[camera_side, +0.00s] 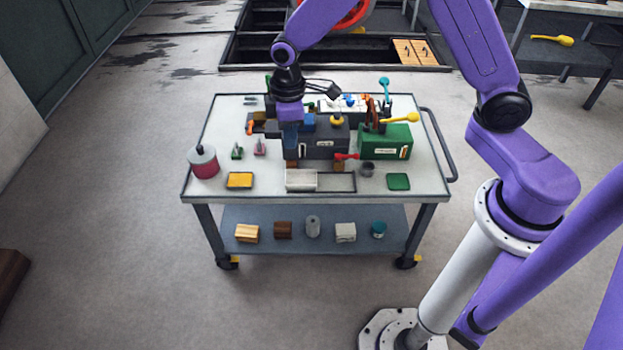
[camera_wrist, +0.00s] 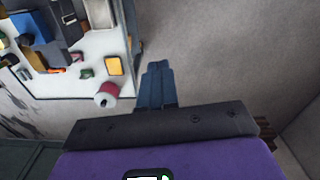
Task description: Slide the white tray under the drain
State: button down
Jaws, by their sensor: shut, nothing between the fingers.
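The white tray (camera_side: 300,180) sits near the front edge of the cart top, at the left end of a dark rectangular frame (camera_side: 338,182). In the wrist view, a pale shape (camera_wrist: 98,12) cut off at the top edge may be the same tray. A red handle (camera_side: 346,156) sticks out low on the dark machine (camera_side: 322,147) behind the frame; I cannot make out the drain itself. My gripper (camera_side: 290,140) points down in front of the machine's left part, above and behind the tray. Its blue fingers (camera_wrist: 157,70) are together and empty.
A red tank with a pale top (camera_side: 204,163) stands at the cart's left. A yellow pad (camera_side: 240,180) lies left of the tray and a green pad (camera_side: 398,181) right. A green box (camera_side: 385,142) with a yellow spoon-shaped piece (camera_side: 400,118) stands behind. Several blocks lie on the lower shelf (camera_side: 280,215).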

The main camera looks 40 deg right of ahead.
aim_at(321, 187)
jog(key=w+d+f+m, duration=0.1)
jog(key=w+d+f, duration=0.4)
jog(key=w+f, duration=0.55)
jog(key=shift+m, duration=0.4)
jog(key=d+f, duration=0.2)
jog(key=f, duration=0.6)
jog(key=w+d+f, duration=0.1)
jog(key=d+f, duration=0.2)
jog(key=f, duration=0.4)
jog(key=d+f, duration=0.3)
jog(key=f, duration=0.5)
jog(key=shift+w+d+f, duration=0.2)
jog(key=shift+w+f, duration=0.1)
jog(key=shift+w, duration=0.05)
jog(key=shift+s+d, duration=1.35)
jog(key=shift+d, duration=0.05)
jog(key=shift+s+d, duration=1.1)
